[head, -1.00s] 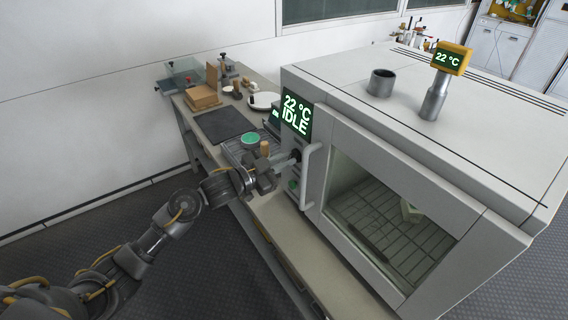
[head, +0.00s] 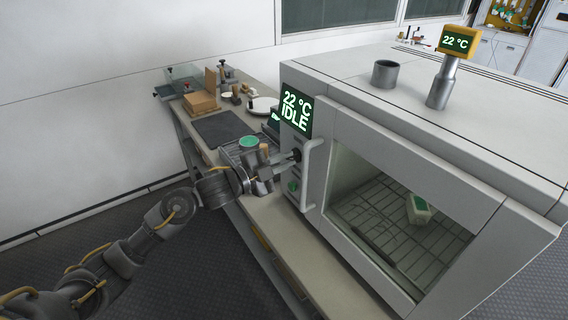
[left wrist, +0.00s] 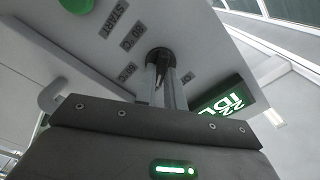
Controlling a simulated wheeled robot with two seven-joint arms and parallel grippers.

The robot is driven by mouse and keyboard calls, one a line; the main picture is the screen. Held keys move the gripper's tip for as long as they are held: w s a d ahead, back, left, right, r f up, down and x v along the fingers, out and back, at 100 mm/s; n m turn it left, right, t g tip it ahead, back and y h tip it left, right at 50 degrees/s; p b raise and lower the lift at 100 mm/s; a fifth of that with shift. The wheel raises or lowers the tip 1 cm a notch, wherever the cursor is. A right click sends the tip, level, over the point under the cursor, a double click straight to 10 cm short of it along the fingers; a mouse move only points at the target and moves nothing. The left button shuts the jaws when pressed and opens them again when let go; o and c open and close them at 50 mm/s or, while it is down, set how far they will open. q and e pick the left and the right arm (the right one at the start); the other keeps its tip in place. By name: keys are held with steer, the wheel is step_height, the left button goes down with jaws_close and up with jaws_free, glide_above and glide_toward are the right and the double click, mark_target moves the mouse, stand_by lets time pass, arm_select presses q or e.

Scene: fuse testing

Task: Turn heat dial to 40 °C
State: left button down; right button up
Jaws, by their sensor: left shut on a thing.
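The heat dial is a dark round knob (head: 295,155) on the front panel of the oven, below its display (head: 296,111), which reads "22 °C IDLE". My left gripper (head: 288,160) reaches the panel and is shut on the dial. In the left wrist view the two fingers close around the dark dial (left wrist: 160,56), which they partly hide. A green button (head: 293,186) sits below the dial. My right gripper is not in view.
The oven door (head: 480,215) has a handle (head: 308,178) close to the right of my gripper. A green-and-white thing (head: 419,208) lies on the rack inside.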

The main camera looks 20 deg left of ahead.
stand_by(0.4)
arm_select(q)
steer(key=c, duration=1.5)
jaws_free()
steer(key=b+v, duration=0.3)
steer(key=v, duration=0.7)
steer(key=shift+s+a, duration=0.25)
steer(key=shift+s, duration=0.05)
